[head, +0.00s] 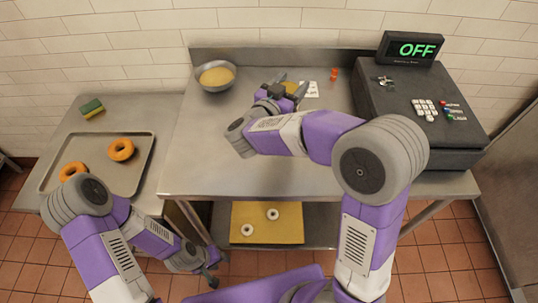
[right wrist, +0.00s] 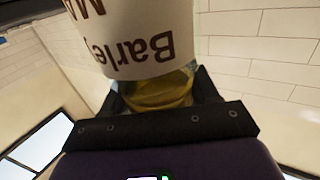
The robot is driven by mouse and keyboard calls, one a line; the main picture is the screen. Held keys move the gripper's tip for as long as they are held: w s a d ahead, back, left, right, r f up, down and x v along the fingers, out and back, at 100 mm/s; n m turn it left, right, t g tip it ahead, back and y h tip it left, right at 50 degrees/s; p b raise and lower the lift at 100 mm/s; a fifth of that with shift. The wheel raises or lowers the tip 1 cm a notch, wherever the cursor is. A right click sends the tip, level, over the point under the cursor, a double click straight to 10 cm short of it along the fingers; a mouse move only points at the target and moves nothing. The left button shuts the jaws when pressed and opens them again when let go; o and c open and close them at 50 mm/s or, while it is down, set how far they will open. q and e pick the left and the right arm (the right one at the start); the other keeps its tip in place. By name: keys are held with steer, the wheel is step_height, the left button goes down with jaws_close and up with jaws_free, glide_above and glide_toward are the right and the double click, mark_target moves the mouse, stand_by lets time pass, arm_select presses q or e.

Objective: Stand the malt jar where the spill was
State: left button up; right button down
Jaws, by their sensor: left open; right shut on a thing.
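The malt jar (right wrist: 150,45) fills the top of the right wrist view, with a white label reading "Barley" in brown and amber contents below it. My right gripper (head: 290,85) is shut on it over the back middle of the steel counter (head: 230,160); it also shows in the right wrist view (right wrist: 160,105). My left gripper (head: 211,273) is open and empty, low before the counter.
A bowl of yellow stuff (head: 216,77) stands back left. A dark unit with an OFF display (head: 415,48) stands right. A tray (head: 145,165) with bagels and a sponge (head: 92,108) are left.

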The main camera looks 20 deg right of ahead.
steer(key=s+a+n+t+y, duration=0.2)
steer(key=s+a, duration=0.3)
steer(key=a, duration=0.2)
arm_select(q)
steer(key=f+b, duration=0.4)
steer(key=f, duration=0.1)
steer(key=shift+s+a+b, duration=0.2)
steer(key=shift+s+b, duration=0.15)
arm_select(e)
step_height(320, 180, down, 10)
steer(key=shift+w+d+r, duration=0.15)
steer(key=shift+w+d, duration=0.1)
steer(key=shift+c, duration=1.4)
jaws_free()
steer(key=shift+f, duration=0.2)
steer(key=shift+r, duration=0.1)
